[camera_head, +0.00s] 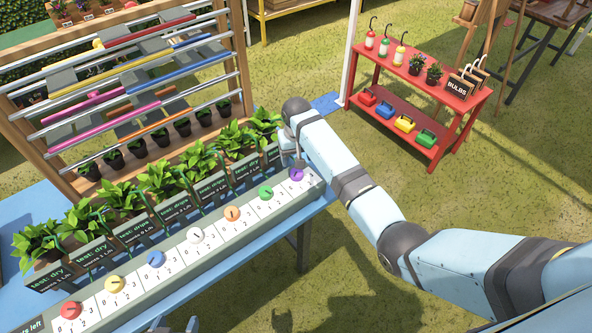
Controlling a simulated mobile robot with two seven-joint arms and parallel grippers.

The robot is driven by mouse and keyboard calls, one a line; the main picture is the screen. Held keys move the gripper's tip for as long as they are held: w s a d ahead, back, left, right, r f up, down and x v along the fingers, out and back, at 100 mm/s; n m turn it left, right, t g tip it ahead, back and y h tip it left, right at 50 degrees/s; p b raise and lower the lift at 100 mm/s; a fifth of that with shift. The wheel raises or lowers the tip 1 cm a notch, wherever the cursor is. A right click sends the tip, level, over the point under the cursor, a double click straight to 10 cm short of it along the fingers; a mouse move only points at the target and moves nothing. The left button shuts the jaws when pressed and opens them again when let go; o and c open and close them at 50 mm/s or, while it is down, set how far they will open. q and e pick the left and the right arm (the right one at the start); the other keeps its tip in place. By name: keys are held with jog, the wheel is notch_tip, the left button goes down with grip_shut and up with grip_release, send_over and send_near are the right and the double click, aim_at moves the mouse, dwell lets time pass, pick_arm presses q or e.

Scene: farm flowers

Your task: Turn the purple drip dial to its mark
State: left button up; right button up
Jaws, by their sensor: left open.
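The purple drip dial (296,175) is at the far right end of a row of coloured dials on a pale strip along the blue bench.
A green dial (265,192), an orange dial (231,213) and others line the dial strip (180,262) to the left. Potted plants with labels (160,182) stand close behind. A wooden rack (241,62) rises behind them. A red shelf table (424,83) stands apart on the grass.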

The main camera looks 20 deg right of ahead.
aim_at(297, 172)
notch_tip(297, 172, down, 7)
jog(key=shift+f, duration=0.1)
dwell(0.3)
jog(key=c, duration=0.9)
